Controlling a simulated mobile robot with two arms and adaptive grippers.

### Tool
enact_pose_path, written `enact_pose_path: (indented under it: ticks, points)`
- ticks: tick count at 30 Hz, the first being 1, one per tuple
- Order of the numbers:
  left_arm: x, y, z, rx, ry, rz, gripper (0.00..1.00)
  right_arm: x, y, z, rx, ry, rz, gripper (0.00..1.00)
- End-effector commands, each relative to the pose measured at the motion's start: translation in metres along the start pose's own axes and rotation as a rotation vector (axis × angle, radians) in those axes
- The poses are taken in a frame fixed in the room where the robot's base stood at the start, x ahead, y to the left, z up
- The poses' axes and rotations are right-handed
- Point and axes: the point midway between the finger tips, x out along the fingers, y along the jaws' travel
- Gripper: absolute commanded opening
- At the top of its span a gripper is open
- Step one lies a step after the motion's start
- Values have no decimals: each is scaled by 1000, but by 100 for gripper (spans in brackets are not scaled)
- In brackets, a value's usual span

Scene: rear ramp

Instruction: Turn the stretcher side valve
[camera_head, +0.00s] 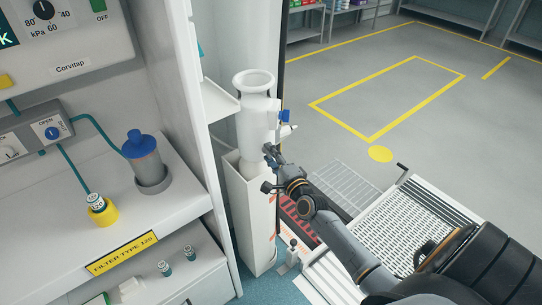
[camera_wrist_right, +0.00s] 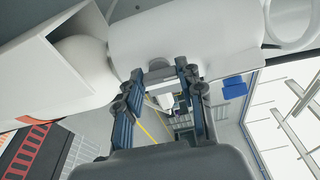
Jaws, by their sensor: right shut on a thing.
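A white upright cylinder (camera_head: 257,117) with a flared round top stands in a tall white holder (camera_head: 243,206) beside the cabinet. A blue valve part (camera_head: 285,116) sticks out on its right side. My right gripper (camera_head: 268,168) is at the cylinder's lower right side, below the blue part. In the right wrist view, its fingers (camera_wrist_right: 158,75) are on either side of a pale part at the cylinder's side. Exactly what they grip is partly hidden. My left gripper is out of view.
The cabinet counter (camera_head: 182,192) on the left holds a blue-capped canister (camera_head: 142,155) and a yellow-based vial (camera_head: 101,211). A small lever (camera_head: 292,246) stands low beside the holder. A metal ramp (camera_head: 420,218) lies right. The yellow-marked floor (camera_head: 400,92) beyond is clear.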

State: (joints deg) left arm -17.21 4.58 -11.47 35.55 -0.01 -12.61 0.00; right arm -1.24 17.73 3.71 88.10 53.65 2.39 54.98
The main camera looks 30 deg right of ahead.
Motion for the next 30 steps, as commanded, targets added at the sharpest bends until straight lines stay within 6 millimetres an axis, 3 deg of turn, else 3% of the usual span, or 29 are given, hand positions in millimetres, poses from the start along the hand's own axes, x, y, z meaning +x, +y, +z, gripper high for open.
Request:
enact_pose_path:
  ticks: [6, 7, 10, 22, 30]
  points:
    - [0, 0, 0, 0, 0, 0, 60, 0, 1, 0, 4, 0, 2, 6]
    - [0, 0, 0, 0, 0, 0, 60, 0, 1, 0, 4, 0, 2, 39]
    - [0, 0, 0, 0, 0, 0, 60, 0, 1, 0, 3, 0, 2, 60]
    - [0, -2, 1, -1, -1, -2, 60, -5, 1, 0, 2, 0, 2, 60]
    - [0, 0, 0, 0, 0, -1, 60, -51, 2, 0, 2, 0, 5, 60]
